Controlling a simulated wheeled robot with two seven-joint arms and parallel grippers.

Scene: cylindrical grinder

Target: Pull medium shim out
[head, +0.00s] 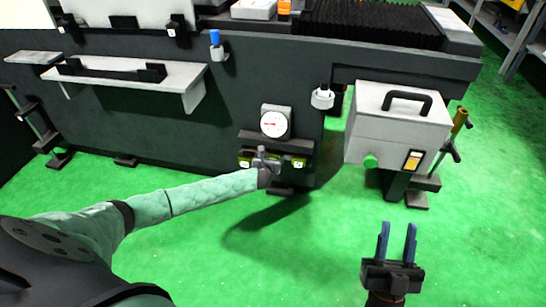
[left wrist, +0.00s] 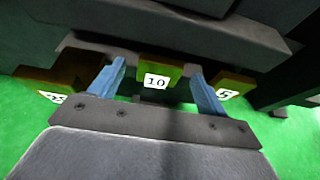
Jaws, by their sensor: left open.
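The shim marked 10 (left wrist: 157,72), the middle one of three, sits in a dark rack under a ledge in the left wrist view. A shim with a partly readable number (left wrist: 50,88) is to its left, and one marked 5 (left wrist: 228,86) is to its right. My left gripper (left wrist: 156,88) is open, with its blue fingers on either side of the middle shim; contact cannot be told. In the head view my left gripper (head: 265,162) is at the rack and mostly hides the middle shim. My right gripper (head: 397,245) is open and empty over the green floor.
A round dial gauge (head: 274,123) stands just above the shim rack on the dark machine base (head: 240,90). A grey box with a black handle (head: 395,125) stands to the right. A light shelf (head: 130,75) juts out at the left. The green floor in front is clear.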

